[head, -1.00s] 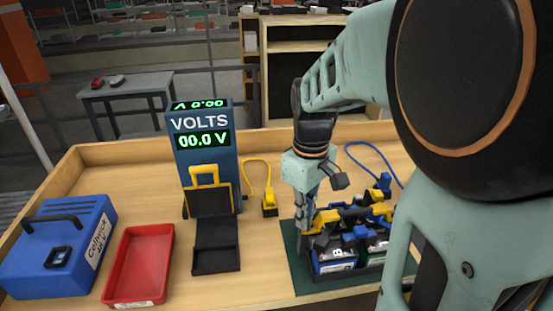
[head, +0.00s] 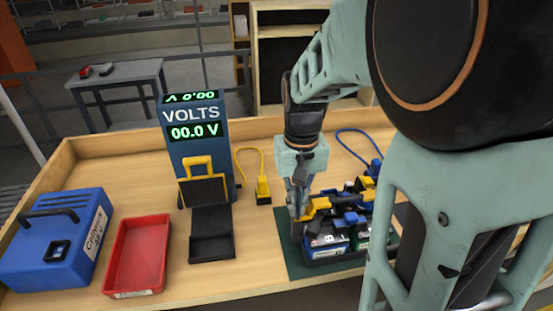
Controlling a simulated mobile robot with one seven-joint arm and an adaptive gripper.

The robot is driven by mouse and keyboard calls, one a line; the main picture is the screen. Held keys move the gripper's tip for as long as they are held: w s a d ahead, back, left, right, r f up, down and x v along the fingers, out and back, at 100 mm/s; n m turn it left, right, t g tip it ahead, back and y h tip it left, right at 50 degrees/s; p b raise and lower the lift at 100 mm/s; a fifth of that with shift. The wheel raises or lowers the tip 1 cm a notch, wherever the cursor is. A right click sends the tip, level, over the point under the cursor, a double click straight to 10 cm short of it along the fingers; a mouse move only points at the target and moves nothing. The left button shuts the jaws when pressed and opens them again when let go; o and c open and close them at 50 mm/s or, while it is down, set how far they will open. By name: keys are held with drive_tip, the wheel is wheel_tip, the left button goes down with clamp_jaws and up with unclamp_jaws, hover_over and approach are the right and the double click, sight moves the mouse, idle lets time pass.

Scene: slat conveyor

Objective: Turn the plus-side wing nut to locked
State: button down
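My gripper (head: 299,218) points down at the left end of the battery pack, beside a yellow terminal piece (head: 318,205). Its fingers are small and overlap the pack, so I cannot tell whether they are open, shut or touching anything. The pack has several dark batteries (head: 326,249) with white labels, in a black tray on a green mat (head: 296,268). Yellow and blue parts sit on top, with a blue piece (head: 352,218) near the middle. I cannot make out the plus-side wing nut or its locked mark. My arm hides the pack's right side.
A meter (head: 195,145) reading 00.0 V stands behind a black stand (head: 211,235) with a yellow handle. A red tray (head: 138,255) and a blue case (head: 55,240) are at left. A yellow-cabled plug (head: 263,190) and a blue cable (head: 358,138) lie behind the pack.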

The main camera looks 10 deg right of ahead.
idle(0.5)
drive_tip(key=c, duration=2.4)
unclamp_jaws()
wheel_tip(320, 180, up, 12)
drive_tip(key=shift+r, duration=0.1)
